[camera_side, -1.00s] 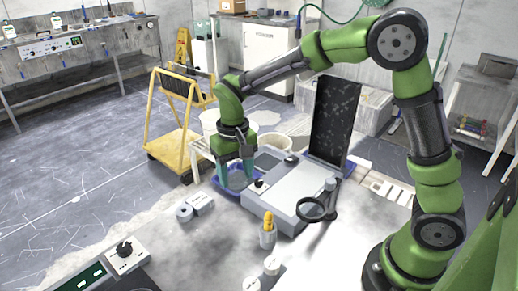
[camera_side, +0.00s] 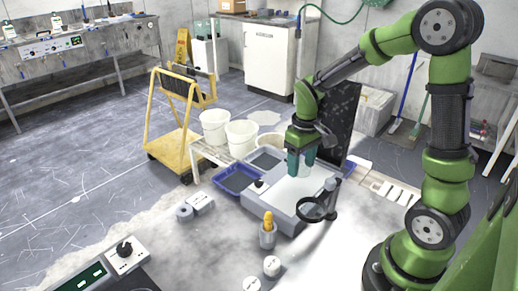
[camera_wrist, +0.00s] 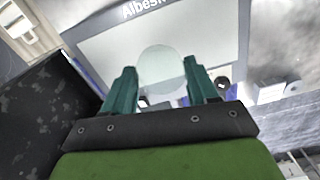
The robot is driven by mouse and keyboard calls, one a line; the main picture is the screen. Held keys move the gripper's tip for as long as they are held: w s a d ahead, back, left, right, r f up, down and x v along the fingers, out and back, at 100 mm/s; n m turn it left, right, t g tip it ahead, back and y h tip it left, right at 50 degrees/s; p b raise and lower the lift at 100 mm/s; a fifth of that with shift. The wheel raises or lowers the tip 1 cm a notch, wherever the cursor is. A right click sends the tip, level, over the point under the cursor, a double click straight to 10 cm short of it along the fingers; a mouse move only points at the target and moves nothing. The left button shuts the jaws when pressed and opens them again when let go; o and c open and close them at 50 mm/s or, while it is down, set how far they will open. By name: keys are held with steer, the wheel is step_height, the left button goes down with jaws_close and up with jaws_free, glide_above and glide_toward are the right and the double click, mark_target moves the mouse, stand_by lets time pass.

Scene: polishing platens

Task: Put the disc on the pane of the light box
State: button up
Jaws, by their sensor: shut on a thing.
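The light box (camera_side: 284,208) is a grey box on the bench with a pale pane (camera_side: 297,188) on top. In the wrist view the pane (camera_wrist: 112,52) is a light grey rectangle within a grey frame. My gripper (camera_side: 300,172) has teal fingers pointing down over the far part of the pane. In the wrist view my gripper (camera_wrist: 163,90) is shut on the disc (camera_wrist: 163,66), a thin translucent round plate. The disc is seen against the pane; its height above it is hard to tell. The disc is not clear in the side view.
A magnifier (camera_side: 312,209) stands at the box's front right. A dark upright panel (camera_side: 345,110) rises behind it. A blue tray (camera_side: 237,181) lies left of the box. A cup with a yellow-topped item (camera_side: 267,238) stands in front.

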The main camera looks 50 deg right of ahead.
mark_target(299, 185)
steer(key=shift+f, duration=2.2)
steer(key=shift+f, duration=0.15)
steer(key=o, duration=1.1)
step_height(299, 185, up, 12)
steer(key=shift+r, duration=0.1)
steer(key=s+a+r+m+t+y, duration=0.2)
steer(key=s+a+r+t, duration=0.4)
steer(key=s+a, duration=0.3)
steer(key=shift+s+a+r+t, duration=0.25)
steer(key=shift+a+r+t, duration=0.25)
steer(key=shift+a, duration=0.65)
